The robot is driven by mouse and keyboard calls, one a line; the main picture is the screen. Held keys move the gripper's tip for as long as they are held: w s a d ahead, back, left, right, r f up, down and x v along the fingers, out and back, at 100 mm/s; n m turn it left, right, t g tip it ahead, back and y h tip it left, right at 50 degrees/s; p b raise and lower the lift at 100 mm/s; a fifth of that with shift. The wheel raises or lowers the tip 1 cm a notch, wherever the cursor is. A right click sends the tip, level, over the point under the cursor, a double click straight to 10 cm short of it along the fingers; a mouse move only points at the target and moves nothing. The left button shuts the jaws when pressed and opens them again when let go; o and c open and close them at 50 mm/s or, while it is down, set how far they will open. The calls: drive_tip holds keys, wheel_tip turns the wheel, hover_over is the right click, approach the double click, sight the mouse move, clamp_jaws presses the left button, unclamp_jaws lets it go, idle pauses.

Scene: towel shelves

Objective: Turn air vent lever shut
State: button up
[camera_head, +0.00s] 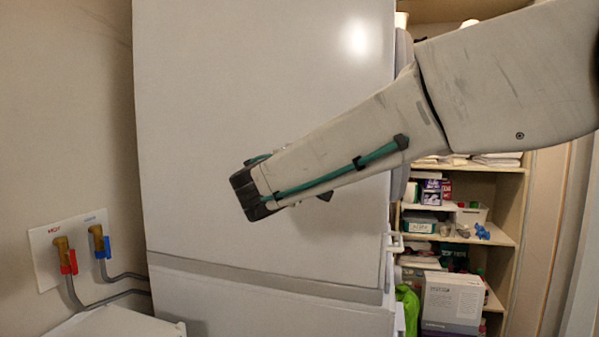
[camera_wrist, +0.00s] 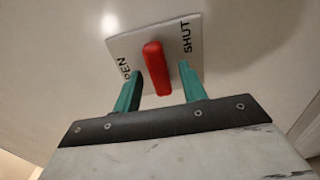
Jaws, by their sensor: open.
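In the wrist view, a red lever (camera_wrist: 157,68) is mounted on a pale plate (camera_wrist: 207,38) marked OPEN at the left and SHUT at the right. The lever stands nearly upright in the picture, tilted slightly, between the two words. My gripper (camera_wrist: 157,83) is open, with one green finger on each side of the lever's lower end and a gap visible on both sides. In the head view, my gripper (camera_head: 250,190) is in front of the large white cabinet's face. The lever and its plate do not show there.
The white cabinet (camera_head: 260,100) fills the middle. At the left, a wall plate (camera_head: 42,262) carries a red-handled valve (camera_head: 68,257) and a blue-handled valve (camera_head: 101,243) with pipes. Stocked shelves (camera_head: 508,238) stand at the right. A low white surface (camera_head: 115,324) is at bottom left.

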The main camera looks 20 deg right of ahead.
drive_tip(key=v, duration=0.7)
drive_tip(key=shift+s+a, duration=0.1)
drive_tip(key=s+d+f+m+g+y, duration=0.1)
drive_tip(key=s+d+f+m+g, duration=0.1)
drive_tip(key=s+d+f+g, duration=0.4)
drive_tip(key=s+d+f+m+g+y, duration=0.2)
drive_tip(key=s+f+g, duration=0.2)
drive_tip(key=s+f, duration=0.5)
drive_tip(key=s+f+m+g+y, duration=0.1)
drive_tip(key=s+f+m+y, duration=0.2)
drive_tip(key=s, duration=0.5)
drive_tip(key=s+f+m+g+y, duration=0.2)
drive_tip(key=s+f+m+y, duration=0.1)
drive_tip(key=s, duration=0.5)
drive_tip(key=shift+s+f+m+y, duration=0.3)
drive_tip(key=shift+f+y, duration=0.3)
drive_tip(key=shift+y, duration=0.2)
